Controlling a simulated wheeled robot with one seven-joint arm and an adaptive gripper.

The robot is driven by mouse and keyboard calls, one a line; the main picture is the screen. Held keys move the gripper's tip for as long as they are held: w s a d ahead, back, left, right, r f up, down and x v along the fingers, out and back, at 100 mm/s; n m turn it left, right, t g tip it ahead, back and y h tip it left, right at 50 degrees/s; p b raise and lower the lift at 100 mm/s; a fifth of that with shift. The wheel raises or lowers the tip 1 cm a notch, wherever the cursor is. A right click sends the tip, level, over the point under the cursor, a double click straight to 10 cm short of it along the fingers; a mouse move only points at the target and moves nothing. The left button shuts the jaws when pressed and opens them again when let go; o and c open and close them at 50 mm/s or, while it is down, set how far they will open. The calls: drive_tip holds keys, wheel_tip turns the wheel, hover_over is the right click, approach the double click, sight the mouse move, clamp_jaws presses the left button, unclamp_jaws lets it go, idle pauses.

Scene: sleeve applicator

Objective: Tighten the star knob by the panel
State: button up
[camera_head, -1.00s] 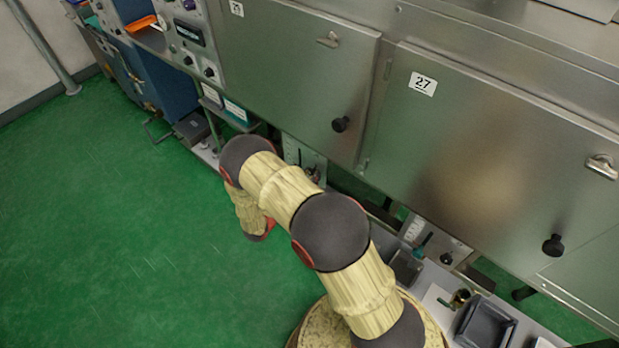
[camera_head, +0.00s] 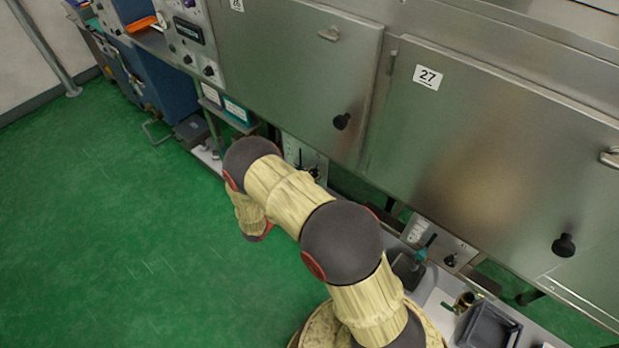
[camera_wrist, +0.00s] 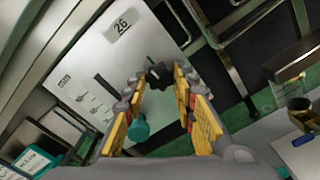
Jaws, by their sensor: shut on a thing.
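In the wrist view, the dark star knob (camera_wrist: 158,74) sits between the tips of my gripper (camera_wrist: 157,80). The yellow-padded fingers are shut on the knob, one on each side. Behind it is a pale panel (camera_wrist: 88,92) with a dark slot and a label reading 26. A teal handle (camera_wrist: 138,128) shows between the fingers, nearer the camera. In the head view, part of a pale panel (camera_head: 292,152) shows beyond my arm; my gripper is hidden there.
Steel cabinets (camera_head: 480,160) with black knobs stand above the work area. A grey tray (camera_head: 488,326) lies on the ledge at lower right. In the wrist view, a brass-coloured cup (camera_wrist: 299,108) and a blue pen (camera_wrist: 303,140) are at right. Green floor (camera_head: 120,230) is open at left.

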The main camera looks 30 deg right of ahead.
drive_tip(key=shift+f+m, duration=0.15)
drive_tip(key=shift+m, duration=0.15)
idle(0.4)
drive_tip(key=o, duration=1)
drive_tip(key=shift+o, duration=0.8)
drive_tip(key=shift+a, duration=0.15)
drive_tip(key=v, duration=1.1)
drive_tip(key=shift+s+a, duration=0.15)
drive_tip(key=shift+a, duration=0.2)
